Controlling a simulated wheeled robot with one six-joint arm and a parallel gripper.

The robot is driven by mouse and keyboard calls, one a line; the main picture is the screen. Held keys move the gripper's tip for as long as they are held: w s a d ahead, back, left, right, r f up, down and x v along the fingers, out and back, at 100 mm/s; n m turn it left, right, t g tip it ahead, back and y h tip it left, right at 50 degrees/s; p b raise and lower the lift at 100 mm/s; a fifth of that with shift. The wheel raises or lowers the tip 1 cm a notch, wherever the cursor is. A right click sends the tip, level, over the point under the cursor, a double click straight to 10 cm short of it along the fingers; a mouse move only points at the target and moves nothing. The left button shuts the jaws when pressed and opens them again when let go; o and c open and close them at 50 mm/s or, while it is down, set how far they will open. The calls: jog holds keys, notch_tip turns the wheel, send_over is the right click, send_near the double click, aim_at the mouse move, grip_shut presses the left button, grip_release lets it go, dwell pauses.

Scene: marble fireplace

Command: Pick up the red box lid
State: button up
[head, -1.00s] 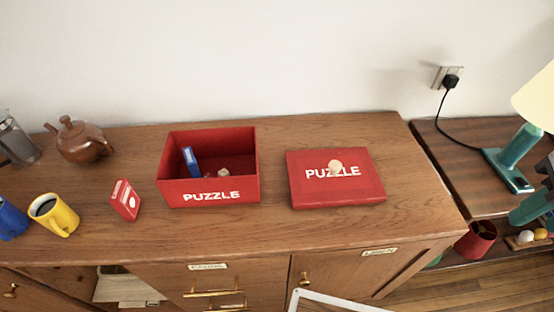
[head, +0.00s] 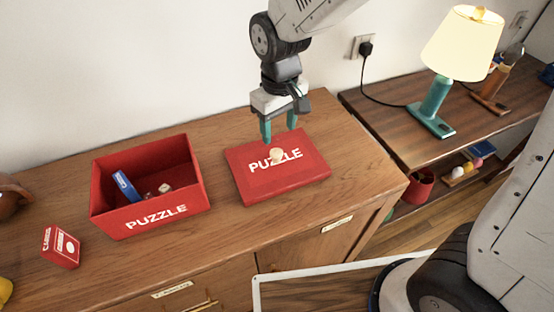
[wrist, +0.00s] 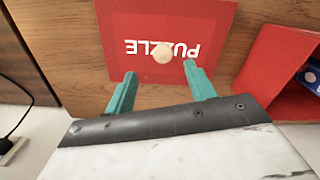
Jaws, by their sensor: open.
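The red box lid (head: 290,181) lies flat on the wooden cabinet top, with white PUZZLE lettering and a pale round knob (head: 276,155) at its middle. My gripper (head: 280,137) is open and empty, its two teal fingers pointing down above the back part of the lid, close behind the knob. In the wrist view the lid (wrist: 205,20) lies ahead of the fingertips (wrist: 160,70), and the knob (wrist: 163,53) shows between and just beyond them. The fingers do not appear to touch the knob.
The open red puzzle box (head: 105,215) stands left of the lid with a blue box (head: 126,186) and small pieces inside. A red card pack (head: 60,247) stands further left. A lit lamp (head: 435,105) stands on the lower shelf unit at right. The wall rises close behind.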

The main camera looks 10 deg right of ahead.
aim_at(277, 152)
notch_tip(277, 152, down, 9)
jog(key=shift+a, duration=0.15)
dwell(0.4)
jog(key=shift+c, duration=0.3)
jog(key=c, duration=1)
